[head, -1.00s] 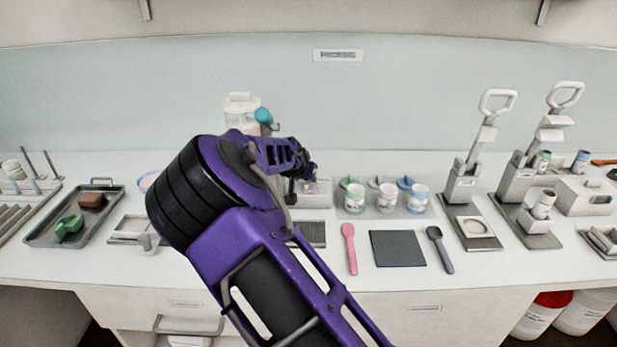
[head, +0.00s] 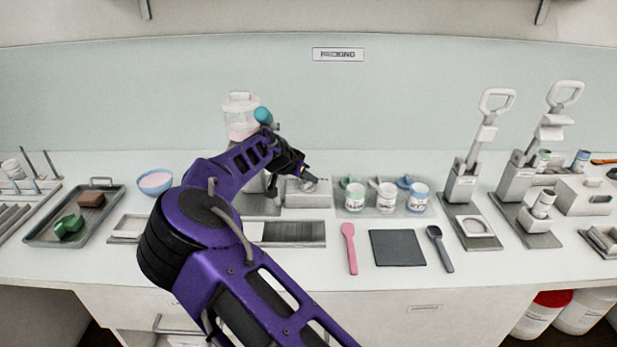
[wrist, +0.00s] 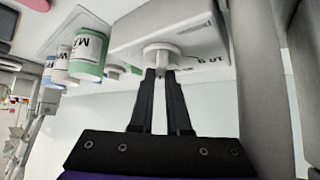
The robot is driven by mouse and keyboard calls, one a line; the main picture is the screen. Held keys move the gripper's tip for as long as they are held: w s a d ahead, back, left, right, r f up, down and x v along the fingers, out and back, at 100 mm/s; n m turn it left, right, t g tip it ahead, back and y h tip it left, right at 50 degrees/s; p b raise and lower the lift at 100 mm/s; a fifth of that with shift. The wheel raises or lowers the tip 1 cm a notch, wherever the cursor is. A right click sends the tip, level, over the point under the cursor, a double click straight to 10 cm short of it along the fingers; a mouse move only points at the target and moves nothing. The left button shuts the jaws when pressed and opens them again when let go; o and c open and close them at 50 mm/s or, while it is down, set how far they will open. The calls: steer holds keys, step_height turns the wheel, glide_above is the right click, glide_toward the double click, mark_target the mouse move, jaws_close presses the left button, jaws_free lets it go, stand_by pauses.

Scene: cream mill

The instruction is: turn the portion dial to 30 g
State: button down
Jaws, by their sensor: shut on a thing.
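The portion dial (wrist: 155,53) is a pale round knob on the face of a white box (wrist: 190,25) in the wrist view. A "10 g" mark shows on the box to the right of the dial. My gripper (wrist: 160,97) has its two black fingers shut on the dial's narrow grip. In the head view my gripper (head: 305,176) is at the box (head: 306,196), right of the mill with its clear hopper (head: 240,112) and teal knob (head: 263,116). The dial's pointer direction and the other marks cannot be made out.
A tray (head: 382,212) with several lidded cups stands right of the box. A blue bowl (head: 155,182) and a metal tray (head: 75,230) are on the left.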

steer(key=shift+f, duration=0.1)
steer(key=c, duration=0.9)
jaws_free()
